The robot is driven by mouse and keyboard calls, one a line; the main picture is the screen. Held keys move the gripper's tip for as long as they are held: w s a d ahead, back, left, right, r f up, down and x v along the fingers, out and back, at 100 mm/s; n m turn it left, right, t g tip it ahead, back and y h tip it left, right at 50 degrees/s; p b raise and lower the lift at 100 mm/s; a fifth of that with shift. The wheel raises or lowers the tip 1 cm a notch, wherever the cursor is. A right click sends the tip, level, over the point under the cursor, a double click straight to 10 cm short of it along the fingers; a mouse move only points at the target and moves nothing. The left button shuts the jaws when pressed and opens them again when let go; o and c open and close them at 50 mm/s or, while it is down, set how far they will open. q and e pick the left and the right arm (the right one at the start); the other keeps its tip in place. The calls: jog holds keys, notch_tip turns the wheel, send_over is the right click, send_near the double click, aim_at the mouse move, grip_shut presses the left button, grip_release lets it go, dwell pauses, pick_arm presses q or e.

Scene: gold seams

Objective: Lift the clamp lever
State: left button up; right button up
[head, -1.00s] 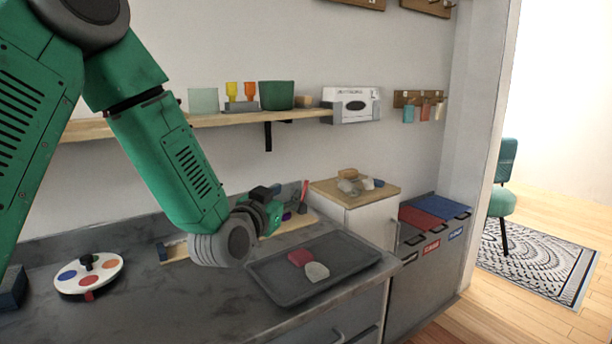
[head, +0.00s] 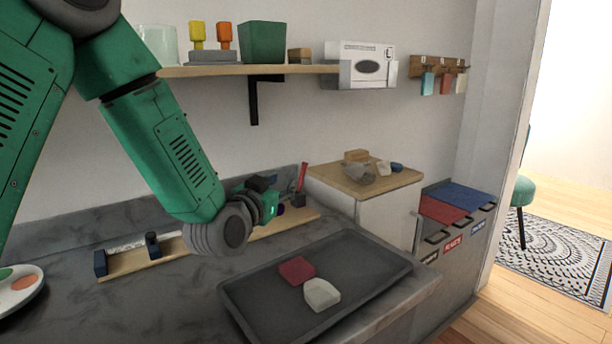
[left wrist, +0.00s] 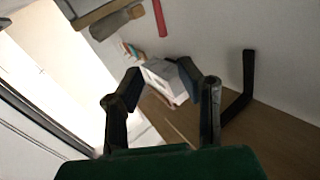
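A wooden board (head: 135,264) lies along the back of the counter, with dark blue blocks and a pale strip on it. A thin red bar (head: 302,177) stands tilted near its right end; it may be the clamp lever, but I cannot be sure. My left gripper (head: 278,200) is just left of the red bar and low over the board's right part. It hides what is behind it, and I cannot tell whether it touches. In the left wrist view, the left gripper's two fingers (left wrist: 160,78) are spread apart with nothing between them. My right gripper is not in view.
A dark tray (head: 365,262) with a red block (head: 297,270) and a whitish block (head: 321,294) lies in front. A shelf (head: 200,71) with a black bracket (head: 254,100) hangs above. A wood-topped cabinet (head: 330,178) and bins (head: 455,215) stand right.

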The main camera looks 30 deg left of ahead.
aim_at(303, 168)
pick_arm(q)
jog(key=shift+w+a+f+b, duration=0.15)
jog(key=shift+w+a+f, duration=0.1)
jog(key=shift+w+a, duration=0.25)
jog(key=shift+w+a+f+b, duration=0.15)
jog(key=shift+w+a+f, duration=0.1)
jog(key=shift+w+a, duration=0.25)
jog(key=w, duration=0.3)
jog(key=w+b, duration=0.1)
jog(key=w, duration=0.3)
jog(key=w+a+b, duration=0.1)
jog(key=w, duration=0.2)
jog(key=shift+w+r, duration=0.1)
jog(key=shift+w, duration=0.3)
jog(key=shift+w+a, duration=0.3)
jog(key=shift+w, duration=0.25)
jog(key=shift+d, duration=0.25)
jog(key=shift+d+r, duration=0.1)
grip_shut()
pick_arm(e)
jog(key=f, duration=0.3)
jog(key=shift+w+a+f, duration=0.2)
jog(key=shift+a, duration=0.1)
